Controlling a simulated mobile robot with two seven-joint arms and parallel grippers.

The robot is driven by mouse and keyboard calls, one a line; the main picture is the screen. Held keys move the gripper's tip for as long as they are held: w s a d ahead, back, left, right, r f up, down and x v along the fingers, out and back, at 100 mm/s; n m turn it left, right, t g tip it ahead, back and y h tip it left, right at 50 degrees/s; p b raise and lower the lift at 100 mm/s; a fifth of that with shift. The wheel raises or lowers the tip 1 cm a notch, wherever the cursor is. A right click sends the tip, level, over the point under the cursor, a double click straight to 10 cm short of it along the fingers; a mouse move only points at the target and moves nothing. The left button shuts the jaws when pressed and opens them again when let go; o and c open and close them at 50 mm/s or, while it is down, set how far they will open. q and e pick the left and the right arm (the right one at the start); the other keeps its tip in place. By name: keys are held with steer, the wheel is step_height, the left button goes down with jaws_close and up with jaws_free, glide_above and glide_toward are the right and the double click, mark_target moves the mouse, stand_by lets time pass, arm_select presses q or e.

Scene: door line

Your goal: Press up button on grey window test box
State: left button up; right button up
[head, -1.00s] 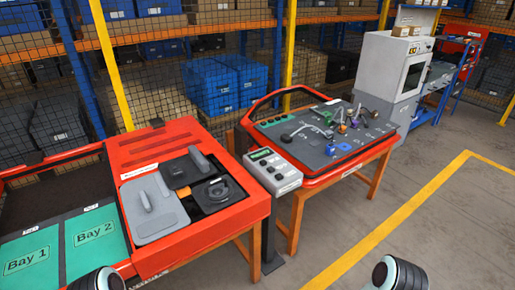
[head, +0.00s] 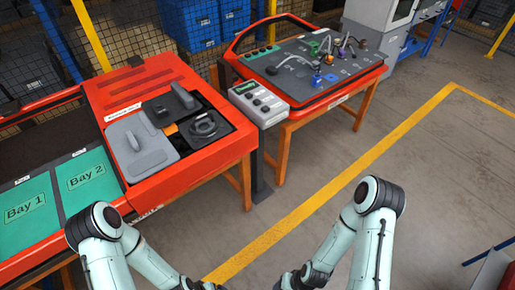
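The grey window test box (head: 260,103) stands on a dark post between the two red workbenches, near the middle of the head view. Its sloped top has a small greenish display (head: 245,87) at the upper left and several dark buttons (head: 263,103) below it. The button markings are too small to read. My two pale green arms come up from the bottom edge, well in front of the box. Both grippers are below the picture edge, and nothing of mine touches the box.
A red bench (head: 205,151) with grey door parts and green Bay 1 and Bay 2 mats is at the left. A red-framed board (head: 335,97) with connectors and cables stands behind right. Open grey floor (head: 440,190) with a yellow line lies to the right.

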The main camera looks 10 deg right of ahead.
jaws_close()
stand_by(1.4)
